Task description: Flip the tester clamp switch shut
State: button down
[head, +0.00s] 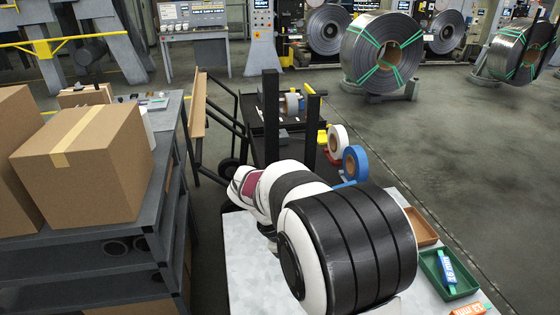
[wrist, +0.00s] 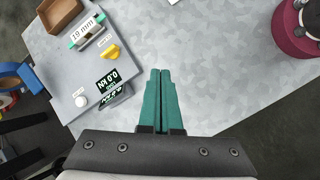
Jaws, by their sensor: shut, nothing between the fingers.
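In the wrist view, the tester (wrist: 71,84) is a grey unit at the left of the light metal table, with a dark display (wrist: 108,81) reading 0.0 kN. A yellow switch (wrist: 109,51) sits at its right side beside a small label. A round white knob (wrist: 81,101) is at its lower left. A teal-ended piece marked 19 mm (wrist: 84,33) lies at its upper end. My gripper (wrist: 160,73) has teal fingers, shut and empty, to the right of the display and apart from the switch. My arm hides the tester in the head view.
A brown tray (wrist: 59,12) is beyond the tester. In the head view, a green tray (head: 463,291) holds a blue 16 mm piece (head: 446,266), and an orange 13 mm piece (head: 468,309) is nearby. Bare tabletop (wrist: 222,75) lies right of my fingers. A maroon round object (wrist: 297,30) is far right.

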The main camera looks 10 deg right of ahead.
jog(key=w+f+n+t+h, duration=0.1)
jog(key=w+f+n+h, duration=0.2)
jog(key=w+f+n, duration=0.4)
jog(key=w+d+n, duration=0.1)
jog(key=w, duration=0.3)
jog(key=shift+f+h, duration=0.3)
jog(key=x, duration=1)
jog(key=shift+w+d+f, duration=0.1)
jog(key=shift+d, duration=1.9)
